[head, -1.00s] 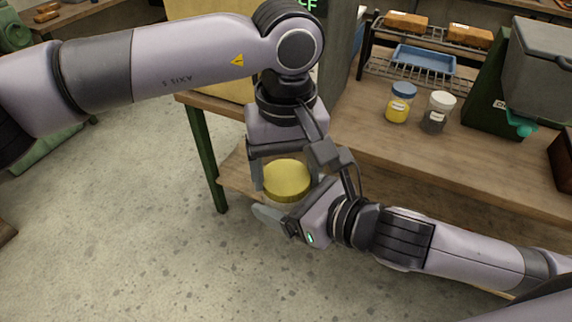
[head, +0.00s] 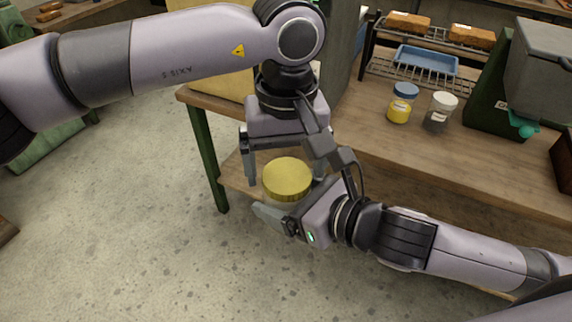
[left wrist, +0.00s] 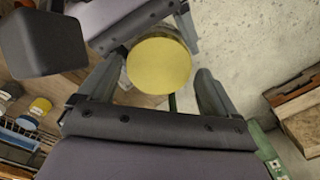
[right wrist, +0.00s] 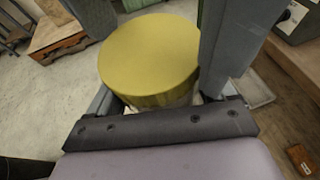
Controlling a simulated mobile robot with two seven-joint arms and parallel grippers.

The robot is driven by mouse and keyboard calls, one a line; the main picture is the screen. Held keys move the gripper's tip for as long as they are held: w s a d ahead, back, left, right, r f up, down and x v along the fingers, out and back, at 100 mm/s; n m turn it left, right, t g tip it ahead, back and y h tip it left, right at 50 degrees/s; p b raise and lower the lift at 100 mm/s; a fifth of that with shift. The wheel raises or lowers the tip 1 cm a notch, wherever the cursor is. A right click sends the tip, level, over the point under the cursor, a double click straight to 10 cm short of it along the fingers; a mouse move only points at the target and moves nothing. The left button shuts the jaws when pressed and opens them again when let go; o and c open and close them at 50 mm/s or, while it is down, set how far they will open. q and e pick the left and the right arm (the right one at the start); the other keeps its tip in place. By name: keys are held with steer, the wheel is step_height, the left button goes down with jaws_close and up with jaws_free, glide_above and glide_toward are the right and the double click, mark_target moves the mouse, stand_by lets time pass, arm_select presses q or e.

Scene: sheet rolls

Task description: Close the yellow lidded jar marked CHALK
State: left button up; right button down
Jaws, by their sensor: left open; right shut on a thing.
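The jar's round yellow lid (head: 287,177) sits on top of the jar and looks level. Its body is mostly hidden by my right gripper (head: 288,207), which is shut on the jar from the right and holds it in the air in front of the bench. The lid also shows in the right wrist view (right wrist: 150,55), between the fingers, with a sliver of pale body below. My left gripper (head: 284,180) points down from above, open, its fingers on either side of the lid. The left wrist view shows the lid (left wrist: 160,66) with gaps beside it. No CHALK marking is readable.
On the wooden bench (head: 380,150) stand a blue-lidded jar with yellow contents (head: 402,103) and a white-lidded jar with dark contents (head: 439,111). Behind them a wire rack holds a blue tray (head: 425,60). Open floor (head: 130,220) lies left of the jar.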

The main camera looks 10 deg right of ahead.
arm_select(q)
steer(key=r, duration=0.3)
steer(key=shift+s+d+r, duration=0.15)
steer(key=shift+d+r, duration=0.05)
steer(key=shift+r, duration=0.2)
steer(key=shift+c, duration=0.3)
